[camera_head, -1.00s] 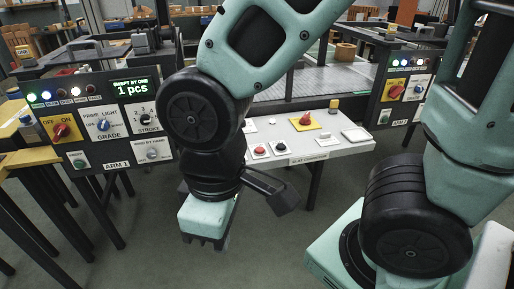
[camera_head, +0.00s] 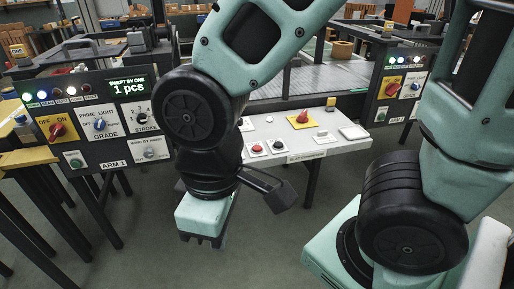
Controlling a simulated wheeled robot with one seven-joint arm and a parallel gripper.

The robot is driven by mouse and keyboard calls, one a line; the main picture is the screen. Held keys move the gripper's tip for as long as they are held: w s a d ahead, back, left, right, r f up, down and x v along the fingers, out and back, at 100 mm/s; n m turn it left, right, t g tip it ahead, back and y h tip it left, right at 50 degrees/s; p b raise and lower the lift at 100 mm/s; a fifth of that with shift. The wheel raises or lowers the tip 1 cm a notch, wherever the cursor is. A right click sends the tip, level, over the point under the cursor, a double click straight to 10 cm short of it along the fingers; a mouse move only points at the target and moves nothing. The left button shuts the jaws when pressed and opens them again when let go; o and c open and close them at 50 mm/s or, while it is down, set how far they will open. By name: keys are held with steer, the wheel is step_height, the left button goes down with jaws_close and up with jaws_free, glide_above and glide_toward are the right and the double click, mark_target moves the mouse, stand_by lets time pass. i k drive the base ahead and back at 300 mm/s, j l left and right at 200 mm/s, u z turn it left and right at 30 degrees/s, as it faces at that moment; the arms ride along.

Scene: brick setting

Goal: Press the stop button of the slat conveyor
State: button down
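The slat conveyor's panel is a white sloped desk (camera_head: 340,146) with a label on its front edge (camera_head: 306,156). A red round button (camera_head: 257,148) and a black round button (camera_head: 279,145) sit side by side near its front left. A red knob on a yellow plate (camera_head: 301,118) is farther back. My gripper (camera_head: 203,238) hangs fingers down, left of the desk and in front of it, apart from the buttons. Its fingertips are small and dark, and I cannot tell whether they are open. My arm hides the desk's left end.
A dark panel (camera_head: 76,118) marked ARM 1 with knobs and lamps stands at the left. Another panel (camera_head: 397,88) stands at the right behind the desk. The slatted conveyor bed (camera_head: 320,78) lies behind the desk. Floor (camera_head: 270,235) is clear below my gripper.

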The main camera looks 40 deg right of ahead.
mark_target(256, 148)
steer(key=i+j+z, duration=0.2)
steer(key=j+z, duration=0.3)
steer(key=i+j+z, duration=0.1)
steer(key=j+z, duration=0.2)
steer(key=z, duration=0.15)
steer(key=j+z, duration=0.5)
steer(key=i, duration=0.05)
